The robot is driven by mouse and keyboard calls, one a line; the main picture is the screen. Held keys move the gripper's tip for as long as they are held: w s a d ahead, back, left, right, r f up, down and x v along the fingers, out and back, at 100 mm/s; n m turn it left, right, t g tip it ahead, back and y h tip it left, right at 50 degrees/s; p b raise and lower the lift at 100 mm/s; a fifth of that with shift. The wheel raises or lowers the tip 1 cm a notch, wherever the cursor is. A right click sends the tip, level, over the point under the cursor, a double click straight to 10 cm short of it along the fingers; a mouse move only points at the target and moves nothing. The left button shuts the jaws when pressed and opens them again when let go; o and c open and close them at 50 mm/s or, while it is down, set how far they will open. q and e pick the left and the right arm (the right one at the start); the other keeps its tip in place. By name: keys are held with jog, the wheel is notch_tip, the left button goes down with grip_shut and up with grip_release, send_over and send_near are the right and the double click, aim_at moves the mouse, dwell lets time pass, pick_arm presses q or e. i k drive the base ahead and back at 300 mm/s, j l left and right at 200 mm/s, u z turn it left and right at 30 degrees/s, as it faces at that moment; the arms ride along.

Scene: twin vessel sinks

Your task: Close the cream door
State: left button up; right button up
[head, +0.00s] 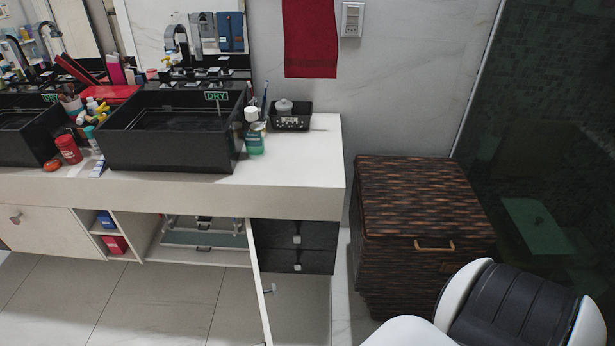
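The cream door (259,290) stands open under the counter, swung out toward me and seen nearly edge-on. The door's lower end is cut off by the bottom edge of the picture. The cabinet opening (205,238) to its left is uncovered and shows a grey-green panel and small dark fittings inside. Neither gripper is in view. A white and black part at the lower right seems to be my own arm.
Black drawers (295,248) sit right of the door's hinge side. A dark woven hamper (415,215) stands right of the counter (300,160). Open shelves (104,240) hold blue and red items. A closed cream door (40,226) is far left. Tiled floor (150,300) before the cabinet is clear.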

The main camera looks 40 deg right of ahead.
aim_at(260, 293)
jog(key=k+l, duration=0.1)
jog(key=l, duration=0.8)
jog(key=k+l, duration=0.15)
jog(key=l, duration=0.3)
